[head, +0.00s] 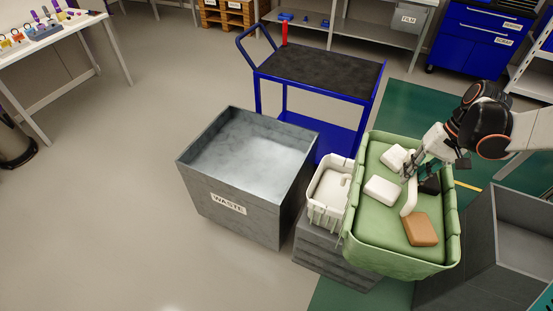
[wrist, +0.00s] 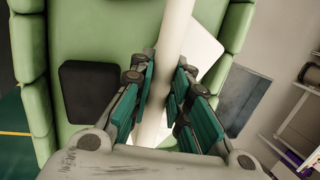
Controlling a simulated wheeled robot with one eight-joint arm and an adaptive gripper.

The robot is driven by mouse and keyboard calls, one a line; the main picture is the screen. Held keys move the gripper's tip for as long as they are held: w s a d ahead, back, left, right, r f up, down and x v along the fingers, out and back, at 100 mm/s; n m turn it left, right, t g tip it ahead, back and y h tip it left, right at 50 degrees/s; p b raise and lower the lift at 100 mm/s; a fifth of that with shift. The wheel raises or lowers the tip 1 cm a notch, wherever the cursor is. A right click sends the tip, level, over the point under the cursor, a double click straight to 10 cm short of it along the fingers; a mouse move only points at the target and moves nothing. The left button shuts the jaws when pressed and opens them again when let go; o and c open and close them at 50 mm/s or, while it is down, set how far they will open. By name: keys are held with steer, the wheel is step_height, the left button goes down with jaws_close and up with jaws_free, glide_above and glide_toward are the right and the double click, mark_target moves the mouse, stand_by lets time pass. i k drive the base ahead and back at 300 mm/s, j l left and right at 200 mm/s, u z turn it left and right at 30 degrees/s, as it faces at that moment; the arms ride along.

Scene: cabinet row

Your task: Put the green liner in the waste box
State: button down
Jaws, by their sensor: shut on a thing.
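The green liner (head: 378,228) is a padded, open tub at the right, with several blocks lying in it. Its green floor and ribbed walls also fill much of the wrist view (wrist: 90,30). My gripper (head: 410,172) is over the liner, shut on a white bar (head: 409,197) that runs across it. In the wrist view the bar (wrist: 174,25) passes between my fingers (wrist: 160,88). Whether the bar is joined to the liner cannot be told. The grey waste box (head: 203,187), labelled WASTE, stands open at the left, apart from the liner. Its visible inside looks empty.
White blocks (head: 382,190), a brown block (head: 421,229) and a black block (wrist: 88,90) lie in the liner. A white basket (head: 318,214) stands between liner and waste box. A blue cart (head: 320,93) stands behind. Floor at the left is clear.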

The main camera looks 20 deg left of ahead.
mark_target(251, 167)
steer(key=j+u, duration=0.25)
steer(key=j, duration=0.2)
steer(key=i+j+u, duration=0.15)
steer(key=j+u, duration=0.15)
steer(key=j, duration=0.15)
steer(key=i+j+u, duration=0.1)
steer(key=j+u, duration=0.15)
steer(key=j, duration=0.2)
steer(key=i+j, duration=0.1)
steer(key=j, duration=0.2)
steer(key=i+j, duration=0.1)
steer(key=j, duration=0.2)
steer(key=i+j, duration=0.15)
steer(key=j, duration=0.15)
